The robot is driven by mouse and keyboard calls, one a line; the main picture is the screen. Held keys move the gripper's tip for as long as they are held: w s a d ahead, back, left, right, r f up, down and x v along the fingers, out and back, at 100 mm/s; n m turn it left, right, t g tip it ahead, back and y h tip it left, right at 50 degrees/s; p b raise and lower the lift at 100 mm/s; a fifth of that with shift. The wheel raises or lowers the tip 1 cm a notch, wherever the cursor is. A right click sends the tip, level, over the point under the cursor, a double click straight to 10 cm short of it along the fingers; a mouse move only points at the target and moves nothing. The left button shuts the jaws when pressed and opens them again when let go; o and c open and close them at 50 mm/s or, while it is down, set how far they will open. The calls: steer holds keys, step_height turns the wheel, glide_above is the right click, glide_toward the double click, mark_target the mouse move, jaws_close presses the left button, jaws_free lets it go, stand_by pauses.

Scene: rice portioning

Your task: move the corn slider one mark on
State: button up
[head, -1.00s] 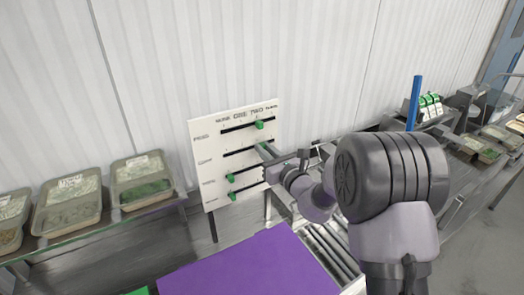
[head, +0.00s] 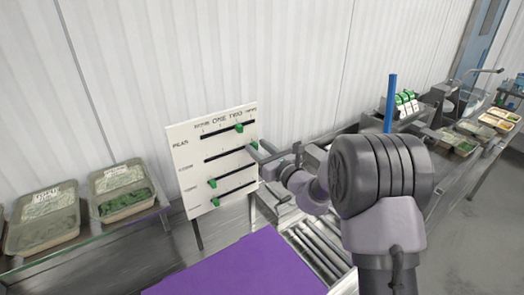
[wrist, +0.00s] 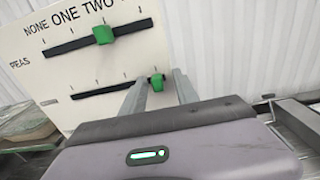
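A white slider board (head: 185,150) stands upright with several slotted rows and green knobs. In the wrist view the top row reads PEAS, and its knob (wrist: 103,35) is at the third mark, under TWO. The second row's label is too small to read in the head view; I take it as the corn row. Its green corn slider (wrist: 157,82) is near the right end of its slot, by the last mark. My gripper (wrist: 160,84) has its two fingers apart on either side of this knob, with gaps visible. In the head view my gripper (head: 260,151) reaches the board's right edge.
Two lower knobs (head: 212,183) (head: 216,202) sit at the left of their slots. Food trays (head: 123,190) stand on a shelf at left. A purple surface (head: 245,268) lies in front, beside a roller conveyor (head: 320,250). A blue post (head: 390,103) rises behind my arm.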

steer(key=b+v, duration=0.1)
steer(key=v, duration=1.6)
steer(key=shift+d+b, duration=0.25)
steer(key=shift+b, duration=0.05)
steer(key=shift+s, duration=0.1)
steer(key=s+a+f+n+g+y+b, duration=0.2)
steer(key=s+a+n+g+b, duration=0.3)
steer(key=s, duration=0.3)
steer(key=s+a+f+n+g+y+b, duration=0.1)
steer(key=s+a+f+n+g+b, duration=0.1)
steer(key=s+a+n+g+b, duration=0.4)
steer(key=s+d+f+n+h+b, duration=0.35)
steer(key=s+f+n+h, duration=0.25)
steer(key=s+f+n, duration=0.55)
steer(key=s+d+n+t+h+b, duration=0.1)
steer(key=s+d+n+h+b, duration=0.1)
steer(key=d, duration=0.6)
steer(key=s+h+b, duration=0.1)
steer(key=s+h, duration=0.1)
steer(key=h, duration=0.1)
steer(key=shift+d+t, duration=0.35)
steer(key=shift+t, duration=0.05)
